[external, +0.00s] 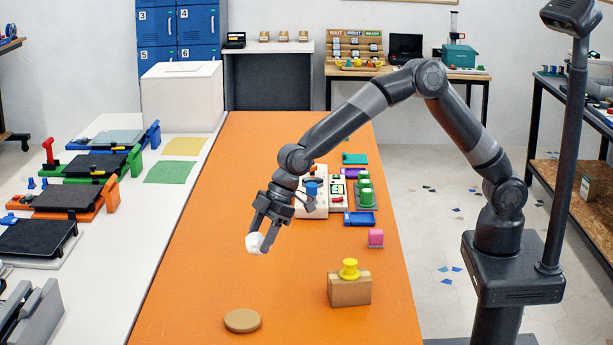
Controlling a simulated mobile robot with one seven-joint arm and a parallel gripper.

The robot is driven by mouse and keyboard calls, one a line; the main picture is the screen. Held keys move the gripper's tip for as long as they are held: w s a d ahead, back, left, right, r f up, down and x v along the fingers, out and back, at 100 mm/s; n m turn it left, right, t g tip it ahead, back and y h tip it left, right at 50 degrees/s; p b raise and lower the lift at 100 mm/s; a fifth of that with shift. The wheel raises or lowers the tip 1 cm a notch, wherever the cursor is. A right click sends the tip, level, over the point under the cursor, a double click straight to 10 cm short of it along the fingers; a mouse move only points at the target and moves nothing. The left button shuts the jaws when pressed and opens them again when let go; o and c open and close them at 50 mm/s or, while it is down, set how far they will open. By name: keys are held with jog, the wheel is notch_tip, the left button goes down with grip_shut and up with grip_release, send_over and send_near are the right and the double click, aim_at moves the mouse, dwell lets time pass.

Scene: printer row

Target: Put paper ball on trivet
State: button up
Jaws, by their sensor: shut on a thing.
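A white crumpled paper ball (255,244) is held between the fingertips of my gripper (264,238), above the orange table. My gripper is shut on it and points down and to the left. A round, flat, tan trivet (242,320) lies on the table nearer the camera, below and slightly left of the ball in the picture. The ball and the trivet are apart. Nothing lies on the trivet. The exact height of the ball above the table is hard to tell.
Several coloured parts and a cream panel (311,203) sit behind my gripper. The orange table (190,270) is clear around the trivet.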

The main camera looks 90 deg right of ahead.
jog(key=a+f, duration=0.2)
jog(key=a, duration=0.2)
jog(key=a+f, duration=0.2)
jog(key=a, duration=0.2)
jog(key=a+f, duration=0.3)
jog(key=a, duration=0.1)
jog(key=shift+w+a, duration=0.2)
jog(key=shift+a, duration=0.15)
jog(key=shift+f, duration=1.95)
jog(key=shift+f, duration=0.2)
jog(key=o, duration=0.9)
jog(key=shift+o, duration=0.2)
jog(key=shift+r, duration=0.1)
jog(key=shift+s+d+r, duration=0.1)
jog(key=shift+r, duration=0.4)
jog(key=v, duration=1.1)
